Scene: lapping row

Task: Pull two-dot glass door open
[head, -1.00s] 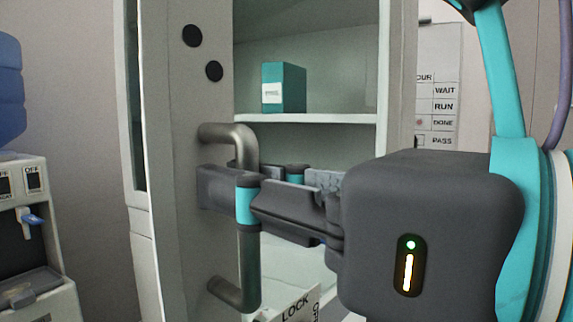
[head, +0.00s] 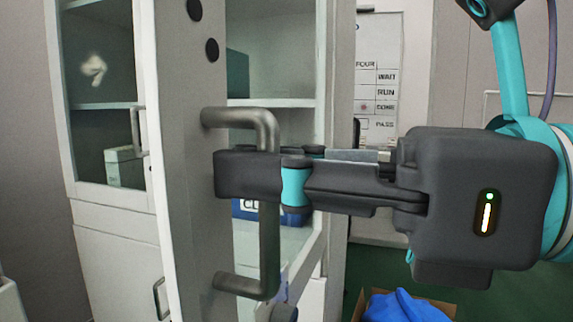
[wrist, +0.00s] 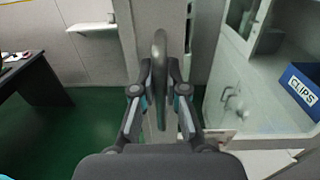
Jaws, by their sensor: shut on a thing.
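The two-dot glass door (head: 185,130) shows its pale upright frame with two black dots near the top left of the head view. Its grey bar handle (head: 268,245) stands upright on that frame. My gripper (head: 255,175) is shut on the upper part of the bar, with fingers on either side. In the wrist view the handle (wrist: 159,60) runs between the fingertips. The fingers hide part of the bar. I cannot tell exactly how far the door stands open.
A glass-fronted cabinet door (head: 97,90) with its own handle is at the left. A blue CLIPS bin (wrist: 301,84) stands inside the cabinet. A box with blue contents (head: 400,306) lies low at the right. A dark table (wrist: 40,85) and open green floor (wrist: 95,120) show in the wrist view.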

